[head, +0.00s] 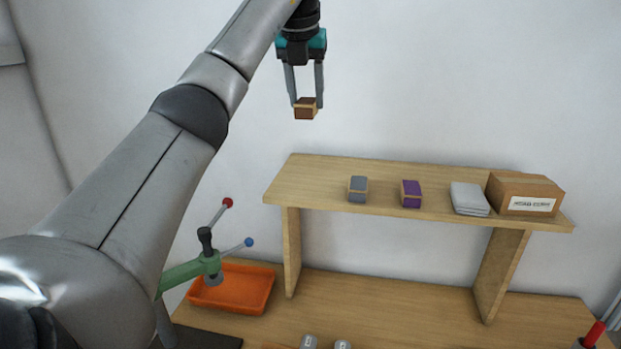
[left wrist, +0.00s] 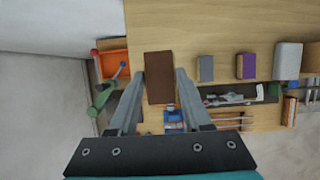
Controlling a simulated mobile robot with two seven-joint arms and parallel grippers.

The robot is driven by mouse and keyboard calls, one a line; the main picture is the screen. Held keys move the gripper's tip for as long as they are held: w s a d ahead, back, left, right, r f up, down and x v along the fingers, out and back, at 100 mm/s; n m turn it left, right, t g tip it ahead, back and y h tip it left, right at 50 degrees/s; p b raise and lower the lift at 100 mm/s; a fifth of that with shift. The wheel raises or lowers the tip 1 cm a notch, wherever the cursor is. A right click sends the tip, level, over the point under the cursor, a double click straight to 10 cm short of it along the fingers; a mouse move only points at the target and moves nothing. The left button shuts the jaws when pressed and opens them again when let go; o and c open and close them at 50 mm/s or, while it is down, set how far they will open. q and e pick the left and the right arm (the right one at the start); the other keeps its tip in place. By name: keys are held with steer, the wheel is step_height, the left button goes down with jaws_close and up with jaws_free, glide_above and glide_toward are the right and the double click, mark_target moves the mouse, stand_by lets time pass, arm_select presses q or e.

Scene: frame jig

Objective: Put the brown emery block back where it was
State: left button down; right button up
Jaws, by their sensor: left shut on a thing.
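My left gripper (head: 306,97) is shut on the brown emery block (head: 305,110) and holds it in the air, above and a little left of the raised wooden shelf's middle in the head view. In the left wrist view the brown block (left wrist: 159,78) sits between the two fingers, seen from above with the shelf behind it. On the shelf (head: 325,192) stand a grey block (head: 358,189) and a purple block (head: 411,194), apart from each other. The shelf top left of the grey block is bare.
A folded grey cloth (head: 469,198) and a cardboard box (head: 525,194) fill the shelf's right end.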

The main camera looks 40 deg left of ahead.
arm_select(q)
step_height(320, 180, down, 12)
steer(key=shift+r+b, duration=0.25)
steer(key=shift+b, duration=0.5)
steer(key=shift+f, duration=2.5)
arm_select(e)
steer(key=shift+a+f, duration=0.1)
steer(key=shift+f, duration=0.85)
arm_select(q)
steer(key=shift+f, duration=0.1)
steer(key=shift+c, duration=1.7)
jaws_free()
arm_select(e)
steer(key=shift+s, duration=0.15)
